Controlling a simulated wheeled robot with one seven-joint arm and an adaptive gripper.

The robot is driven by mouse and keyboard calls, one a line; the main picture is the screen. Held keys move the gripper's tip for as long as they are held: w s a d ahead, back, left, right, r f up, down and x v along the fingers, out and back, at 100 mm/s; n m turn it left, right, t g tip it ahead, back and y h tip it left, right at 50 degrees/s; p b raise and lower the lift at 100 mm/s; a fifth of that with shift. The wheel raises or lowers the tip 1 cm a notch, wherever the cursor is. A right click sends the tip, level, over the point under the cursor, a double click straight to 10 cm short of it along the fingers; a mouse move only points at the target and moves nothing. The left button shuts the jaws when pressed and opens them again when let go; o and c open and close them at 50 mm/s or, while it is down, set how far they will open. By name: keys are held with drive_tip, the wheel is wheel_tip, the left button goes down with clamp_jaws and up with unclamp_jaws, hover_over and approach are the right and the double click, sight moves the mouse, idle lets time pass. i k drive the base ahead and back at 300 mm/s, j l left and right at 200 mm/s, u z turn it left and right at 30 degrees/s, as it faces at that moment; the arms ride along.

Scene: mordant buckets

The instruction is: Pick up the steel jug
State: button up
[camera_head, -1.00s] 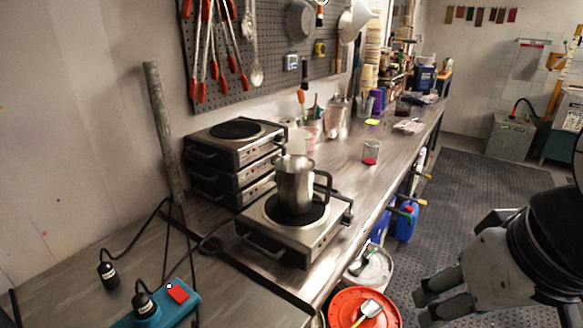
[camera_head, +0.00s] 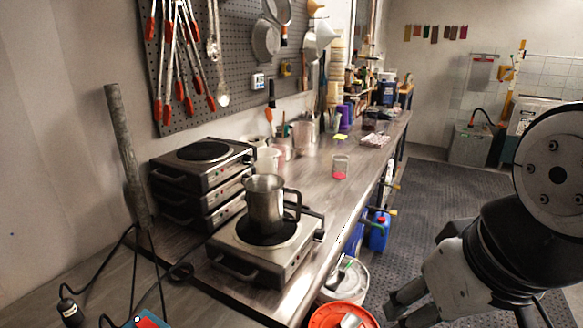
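The steel jug (camera_head: 264,205) stands upright on the black plate of a single hot plate (camera_head: 262,252) near the bench's front edge. Its dark handle points right. My gripper (camera_head: 398,306) is at the lower right, out over the floor side of the bench. It is well apart from the jug, lower in the picture and to its right. Its fingers point down and left, and I see a gap between them with nothing held.
Stacked hot plates (camera_head: 205,185) stand behind and left of the jug. A beaker with pink liquid (camera_head: 340,167) stands farther along the bench. An orange-red bucket (camera_head: 343,315) and a white bucket (camera_head: 346,278) stand below the bench edge. The dark floor mat (camera_head: 440,200) is clear.

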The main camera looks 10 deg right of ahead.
sight(273, 206)
drive_tip(key=u, duration=0.55)
drive_tip(key=l+u, duration=0.35)
drive_tip(key=k+l+u, duration=0.1)
drive_tip(key=l+u, duration=0.15)
drive_tip(key=u, duration=0.15)
drive_tip(key=k+l+u, duration=0.15)
drive_tip(key=u, duration=0.2)
drive_tip(key=l, duration=0.1)
